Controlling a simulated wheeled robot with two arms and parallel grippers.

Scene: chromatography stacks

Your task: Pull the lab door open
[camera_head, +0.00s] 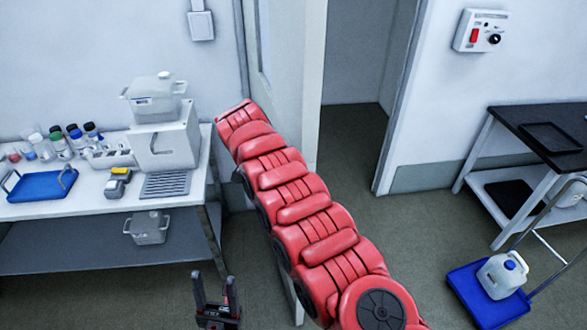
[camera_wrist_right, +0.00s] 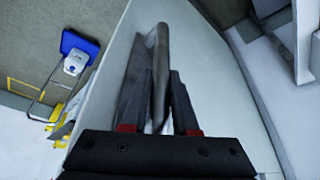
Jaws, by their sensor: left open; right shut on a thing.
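The lab door (camera_head: 312,90) is a pale panel standing ajar, with the open doorway (camera_head: 362,60) to its right. My red right arm crosses in front of the door and hides much of it and its handle in the head view. In the right wrist view, my right gripper (camera_wrist_right: 154,92) is shut on the grey metal door handle (camera_wrist_right: 158,50), with the white door panel (camera_wrist_right: 212,75) behind it. My left gripper (camera_head: 217,300) is open and empty at the bottom of the head view, apart from the door and in front of the left bench.
A white bench (camera_head: 120,205) with bottles, a blue tray (camera_head: 40,186) and instruments stands left of the door. A dark-topped table (camera_head: 540,125) and a blue cart (camera_head: 485,305) with a white jug stand at right. Floor before the doorway looks clear.

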